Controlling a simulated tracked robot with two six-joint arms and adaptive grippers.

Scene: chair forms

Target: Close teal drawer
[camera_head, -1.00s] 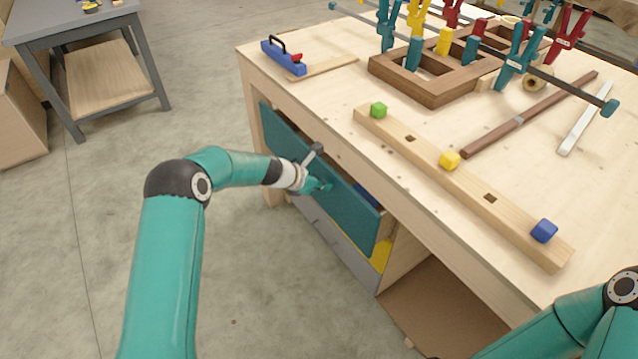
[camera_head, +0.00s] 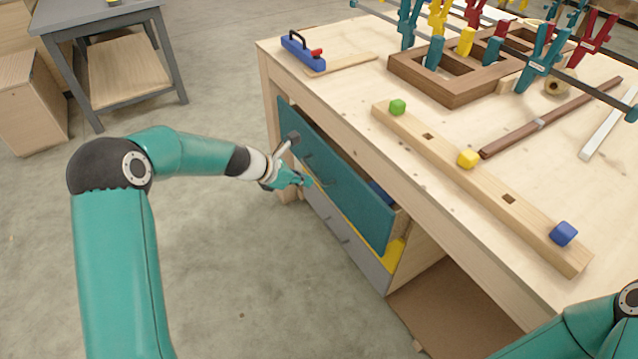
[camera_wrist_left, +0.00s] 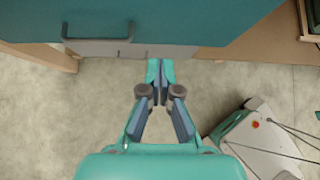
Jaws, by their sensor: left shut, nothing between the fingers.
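The teal drawer (camera_head: 345,190) is partly open; its front stands out from the workbench, and a blue item (camera_head: 380,192) shows inside behind it. In the left wrist view the teal front (camera_wrist_left: 200,20) fills the top, with a dark handle (camera_wrist_left: 97,39) at the upper left. My left gripper (camera_head: 307,182) is shut and empty, beside the drawer's outer face in the head view. Its closed fingertips also show in the left wrist view (camera_wrist_left: 160,70), just below the front's lower edge. I cannot tell whether they touch it. My right gripper is out of view.
A yellow drawer (camera_head: 396,256) and a grey drawer (camera_head: 345,243) sit below the teal one. The workbench top (camera_head: 330,95) carries a wooden bar with coloured cubes, clamps and a blue plane. Open floor lies left of the bench; a grey table (camera_head: 95,18) stands behind.

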